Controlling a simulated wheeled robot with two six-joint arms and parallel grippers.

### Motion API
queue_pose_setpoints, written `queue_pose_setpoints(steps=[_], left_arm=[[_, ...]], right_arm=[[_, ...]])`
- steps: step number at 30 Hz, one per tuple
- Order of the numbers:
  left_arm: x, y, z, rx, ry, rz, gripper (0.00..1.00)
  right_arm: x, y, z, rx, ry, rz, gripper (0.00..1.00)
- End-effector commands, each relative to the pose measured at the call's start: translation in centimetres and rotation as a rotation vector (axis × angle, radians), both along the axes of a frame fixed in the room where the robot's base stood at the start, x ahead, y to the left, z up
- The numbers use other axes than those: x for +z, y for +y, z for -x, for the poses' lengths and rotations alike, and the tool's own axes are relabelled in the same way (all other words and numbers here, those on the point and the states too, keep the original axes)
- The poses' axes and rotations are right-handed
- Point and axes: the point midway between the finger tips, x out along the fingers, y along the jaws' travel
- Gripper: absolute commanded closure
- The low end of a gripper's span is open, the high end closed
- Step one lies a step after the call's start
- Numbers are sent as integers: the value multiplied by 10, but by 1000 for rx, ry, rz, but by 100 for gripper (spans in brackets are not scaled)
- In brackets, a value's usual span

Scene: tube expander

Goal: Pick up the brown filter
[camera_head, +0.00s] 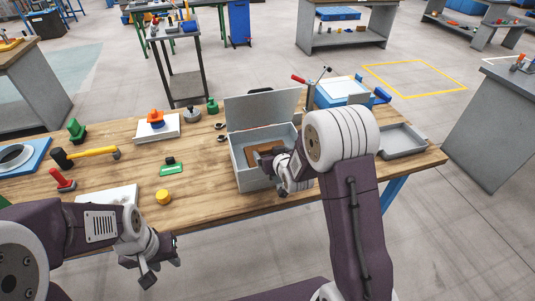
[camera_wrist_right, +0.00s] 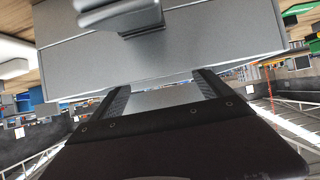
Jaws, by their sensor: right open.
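The brown filter (camera_head: 256,153) shows inside the open grey metal box (camera_head: 252,179) in the head view, partly hidden by my right gripper (camera_head: 272,157). My right gripper is over the box's right part. In the right wrist view its two fingers (camera_wrist_right: 160,86) are spread, with a grey box-like surface (camera_wrist_right: 200,48) and a latch or handle just beyond; nothing is seen held between them. The filter cannot be made out in that view. My left gripper (camera_head: 162,267) hangs in front of the table's near edge, its fingers apart and empty.
The box's raised lid (camera_head: 262,109) stands behind it. A grey tray (camera_head: 402,140) lies to the right. A yellow knob (camera_head: 163,197), a green piece (camera_head: 172,169) and a yellow-handled hammer (camera_head: 92,152) lie to the left. Bare wood (camera_head: 205,180) lies left of the box.

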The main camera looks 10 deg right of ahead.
Motion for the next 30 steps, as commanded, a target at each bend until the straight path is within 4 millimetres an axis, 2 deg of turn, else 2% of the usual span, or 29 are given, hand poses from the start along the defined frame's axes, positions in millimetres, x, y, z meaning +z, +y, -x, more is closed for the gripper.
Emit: queue_pose_setpoints(steps=[3,6,13,20,26,30], left_arm=[[6,0,0,0,0,0,64],[7,0,0,0,0,0,64],[6,0,0,0,0,0,64],[6,0,0,0,0,0,64],[6,0,0,0,0,0,64],[7,0,0,0,0,0,64]], right_arm=[[-8,0,-20,0,1,0,11],[-13,1,-30,0,1,0,11],[-15,1,-32,0,0,0,11],[-15,1,-31,0,0,0,75],[-14,1,-31,0,0,0,76],[3,1,-32,0,-4,0,76]])
